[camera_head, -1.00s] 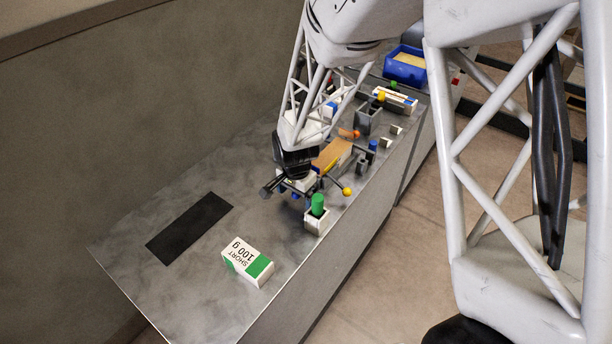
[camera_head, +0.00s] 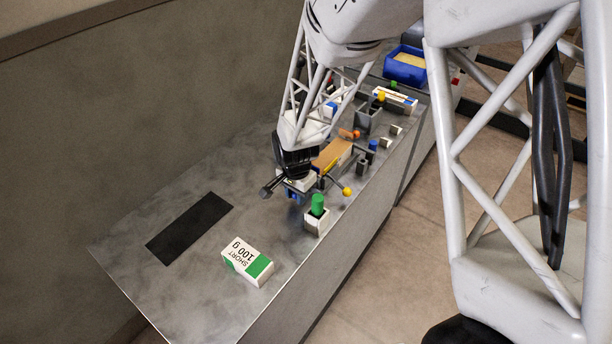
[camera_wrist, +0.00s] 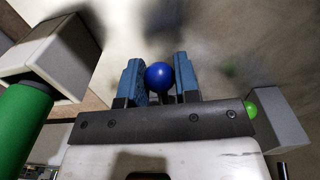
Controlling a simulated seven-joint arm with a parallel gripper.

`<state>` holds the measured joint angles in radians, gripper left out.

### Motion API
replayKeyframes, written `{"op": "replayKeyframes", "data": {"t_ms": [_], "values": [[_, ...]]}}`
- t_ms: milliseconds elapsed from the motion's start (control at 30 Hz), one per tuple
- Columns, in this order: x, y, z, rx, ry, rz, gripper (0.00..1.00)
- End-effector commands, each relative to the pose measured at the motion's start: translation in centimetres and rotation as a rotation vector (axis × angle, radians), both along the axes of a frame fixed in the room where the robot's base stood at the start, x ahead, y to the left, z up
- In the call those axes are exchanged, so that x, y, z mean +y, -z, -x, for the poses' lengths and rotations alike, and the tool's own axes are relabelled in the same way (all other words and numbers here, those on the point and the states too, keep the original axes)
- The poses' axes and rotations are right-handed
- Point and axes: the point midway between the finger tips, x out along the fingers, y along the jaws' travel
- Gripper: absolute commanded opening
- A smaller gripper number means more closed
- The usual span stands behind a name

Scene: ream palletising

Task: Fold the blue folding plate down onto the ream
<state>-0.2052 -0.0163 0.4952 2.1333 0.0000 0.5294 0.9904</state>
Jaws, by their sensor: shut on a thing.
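My gripper (camera_wrist: 158,82) is shut on a blue ball knob (camera_wrist: 159,76), which sits between its two blue-padded fingers in the wrist view.
A green cylinder (camera_head: 317,204) stands in a white holder beside my gripper, with a yellow-knobbed lever (camera_head: 347,191) close by. A white and green pack (camera_head: 247,261) and a black mat (camera_head: 189,227) lie on the grey table. A blue bin (camera_head: 405,67) stands at the back.

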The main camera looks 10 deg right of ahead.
Motion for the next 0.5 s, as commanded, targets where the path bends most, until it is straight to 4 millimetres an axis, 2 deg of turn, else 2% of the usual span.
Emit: {"op": "replayKeyframes", "data": {"t_ms": [500], "values": [[0.3,-1.1,0.2,0.0,0.0,0.0,0.17]]}}
